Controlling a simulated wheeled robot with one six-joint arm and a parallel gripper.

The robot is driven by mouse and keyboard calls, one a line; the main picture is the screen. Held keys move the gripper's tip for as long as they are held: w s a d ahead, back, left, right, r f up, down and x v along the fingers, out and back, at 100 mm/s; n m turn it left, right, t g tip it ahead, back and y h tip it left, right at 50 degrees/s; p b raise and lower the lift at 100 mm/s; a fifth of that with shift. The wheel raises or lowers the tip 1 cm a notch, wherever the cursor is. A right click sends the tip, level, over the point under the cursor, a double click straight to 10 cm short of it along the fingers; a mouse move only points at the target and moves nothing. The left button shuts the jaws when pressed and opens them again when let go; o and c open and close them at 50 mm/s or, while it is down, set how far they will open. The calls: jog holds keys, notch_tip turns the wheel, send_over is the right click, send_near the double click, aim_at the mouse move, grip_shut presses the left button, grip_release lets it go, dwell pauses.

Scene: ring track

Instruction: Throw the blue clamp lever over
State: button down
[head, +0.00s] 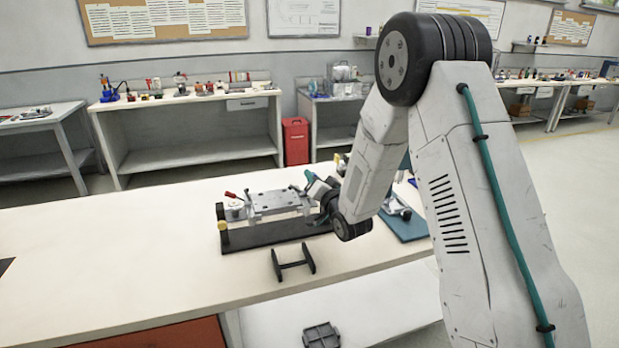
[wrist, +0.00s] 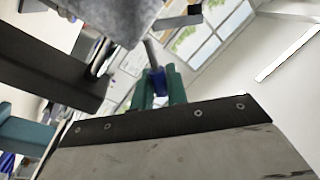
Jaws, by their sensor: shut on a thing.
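In the head view my gripper (head: 318,190) is at the right end of a clamping fixture (head: 270,235), which has a black base and a grey metal plate on top. In the wrist view my two green fingers (wrist: 158,88) are shut on the blue clamp lever (wrist: 156,80). A grey rod runs up from its blue grip towards the fixture's grey body. The fingers cover part of the grip. In the head view my gripper and arm hide the blue lever. A second lever with a red grip (head: 231,195) is at the fixture's left end.
The fixture stands on a pale workbench (head: 110,250). A small black stand (head: 292,263) is in front of it. A teal mat (head: 408,226) with parts lies to the right, partly behind my arm. The left of the bench top is mostly clear.

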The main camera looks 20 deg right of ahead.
jog(key=shift+d+f+m+h, duration=0.15)
jog(key=shift+d+f+m, duration=0.05)
jog(key=shift+m, duration=0.55)
jog(key=shift+d+f+m+h, duration=0.2)
jog(key=shift+m, duration=0.5)
jog(key=shift+d+f+m+h, duration=0.15)
jog(key=shift+d+f+m, duration=0.05)
jog(key=shift+m, duration=0.55)
jog(key=c, duration=1.5)
grip_release()
jog(key=shift+o, duration=0.2)
